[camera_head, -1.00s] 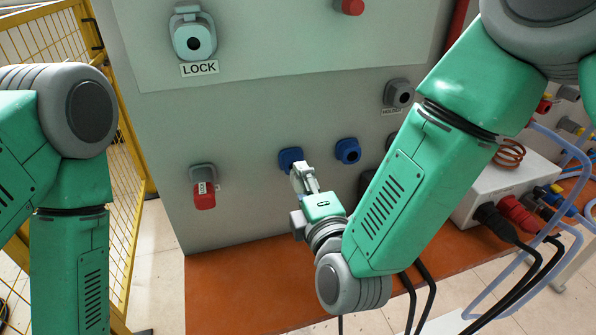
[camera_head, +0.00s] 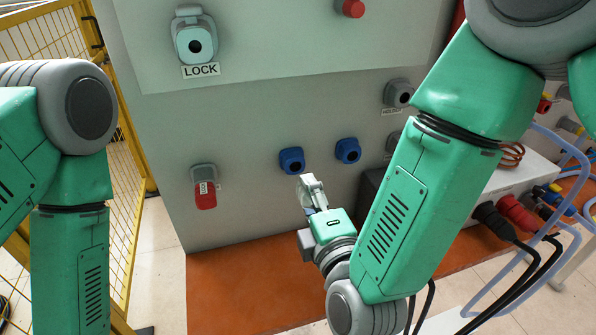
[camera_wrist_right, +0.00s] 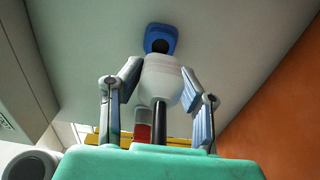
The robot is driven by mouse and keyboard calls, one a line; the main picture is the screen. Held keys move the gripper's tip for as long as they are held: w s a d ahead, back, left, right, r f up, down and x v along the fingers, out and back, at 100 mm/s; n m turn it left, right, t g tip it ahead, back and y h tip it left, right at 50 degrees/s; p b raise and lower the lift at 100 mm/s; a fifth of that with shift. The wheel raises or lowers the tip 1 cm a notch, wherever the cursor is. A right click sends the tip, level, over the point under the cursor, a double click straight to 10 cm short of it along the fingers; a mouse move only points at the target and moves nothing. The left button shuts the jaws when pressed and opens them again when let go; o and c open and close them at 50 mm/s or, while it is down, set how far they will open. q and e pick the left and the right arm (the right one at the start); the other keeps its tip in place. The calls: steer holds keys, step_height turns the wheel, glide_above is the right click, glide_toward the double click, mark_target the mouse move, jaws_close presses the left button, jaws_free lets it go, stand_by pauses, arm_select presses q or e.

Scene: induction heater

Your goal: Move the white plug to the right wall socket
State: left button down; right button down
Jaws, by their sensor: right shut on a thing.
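The white plug (camera_wrist_right: 160,78) sits between the two fingers of my right gripper (camera_wrist_right: 166,88) in the right wrist view, with a dark cord running back from it. In the head view my right gripper (camera_head: 310,186) is shut and hides most of the plug. It is just below and right of the left blue wall socket (camera_head: 291,160), with a gap between them. The right blue wall socket (camera_head: 348,150) is up and to the right of the gripper, with its opening free. One blue socket (camera_wrist_right: 160,39) shows beyond the plug in the wrist view. My left gripper is out of view.
A red plug (camera_head: 205,196) hangs at a grey socket on the panel's left. A grey LOCK socket (camera_head: 194,40) is higher up. A white box (camera_head: 530,172) with black and red connectors and cables stands at right. A yellow fence (camera_head: 128,190) is at left.

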steer(key=shift+d, duration=0.1)
stand_by(0.3)
steer(key=w+d+b, duration=0.2)
steer(key=d+b, duration=0.4)
steer(key=b, duration=0.6)
glide_toward(357, 162)
steer(key=s+r, duration=0.1)
steer(key=r, duration=0.1)
steer(key=a+p+x, duration=0.1)
steer(key=x, duration=0.6)
steer(key=shift+f, duration=0.2)
steer(key=shift+w, duration=0.15)
steer(key=shift+r, duration=0.1)
stand_by(0.5)
steer(key=shift+w+a, duration=0.25)
steer(key=shift+w, duration=0.3)
stand_by(0.7)
steer(key=c, duration=1)
jaws_free()
steer(key=shift+c, duration=0.2)
